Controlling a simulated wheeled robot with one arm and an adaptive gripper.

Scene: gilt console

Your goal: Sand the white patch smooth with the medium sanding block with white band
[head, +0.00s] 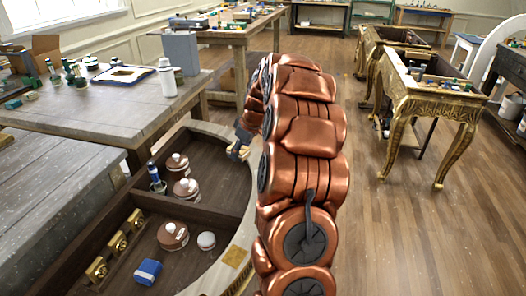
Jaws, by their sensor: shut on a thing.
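My gripper (239,143) is at the inner edge of the console's curved pale rim, partly hidden behind my copper-coloured arm. It is shut on a small blue-grey thing, mostly hidden, and I cannot tell whether this is the medium sanding block or see a white band on it. A blue block with a paler stripe (148,271) lies in the dark recessed tray (215,187), well away from my gripper. I cannot make out the white patch; part of the pale rim (215,130) near my gripper is covered by my arm.
A cluttered grey workbench (90,110) stands at left. A gilt console (440,100) stands at right. Wooden floor (400,235) is clear at lower right.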

